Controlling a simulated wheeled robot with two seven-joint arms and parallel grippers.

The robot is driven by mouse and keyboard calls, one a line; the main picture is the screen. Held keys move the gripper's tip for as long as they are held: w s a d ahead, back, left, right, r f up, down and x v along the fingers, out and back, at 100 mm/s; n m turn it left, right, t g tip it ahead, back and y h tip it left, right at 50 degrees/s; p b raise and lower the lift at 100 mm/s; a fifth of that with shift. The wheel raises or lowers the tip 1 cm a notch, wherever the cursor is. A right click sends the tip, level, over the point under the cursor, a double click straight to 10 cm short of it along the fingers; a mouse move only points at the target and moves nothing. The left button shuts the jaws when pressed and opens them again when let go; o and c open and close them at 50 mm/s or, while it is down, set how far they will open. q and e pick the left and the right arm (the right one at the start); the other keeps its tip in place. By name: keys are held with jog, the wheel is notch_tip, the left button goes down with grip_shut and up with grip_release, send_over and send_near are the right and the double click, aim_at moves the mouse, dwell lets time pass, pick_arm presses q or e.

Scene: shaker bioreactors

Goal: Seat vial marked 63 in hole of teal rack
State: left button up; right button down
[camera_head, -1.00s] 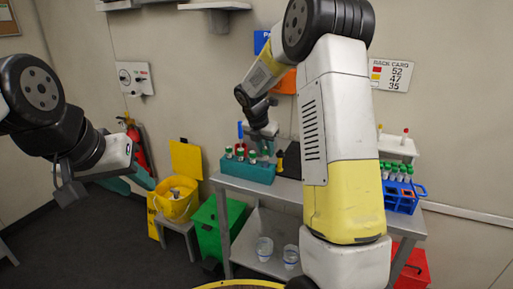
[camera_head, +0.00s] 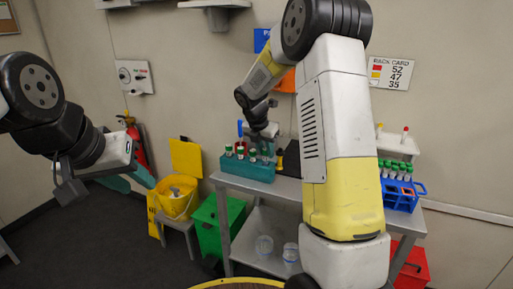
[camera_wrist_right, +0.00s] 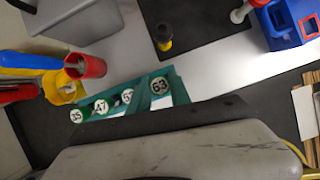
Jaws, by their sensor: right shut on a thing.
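The teal rack (camera_head: 247,172) stands on the grey bench, with several green-capped vials upright in it. My right gripper (camera_head: 264,148) is over the right part of the rack, shut on vial 63. The vial's lower end is hidden, so I cannot tell how deep it sits. My left gripper (camera_head: 132,181) is open and empty, away from the bench at left.
A blue rack (camera_head: 402,196) with green-capped vials stands on the bench at right. A yellow bucket (camera_head: 178,203), a green bin (camera_head: 218,222) and a red bin (camera_head: 414,270) stand around the bench. Beakers (camera_head: 265,246) sit on the lower shelf. A rack card (camera_head: 389,72) hangs on the wall.

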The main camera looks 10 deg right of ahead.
jog(key=shift+f, duration=0.75)
dwell(0.8)
jog(key=c, duration=1.1)
grip_release()
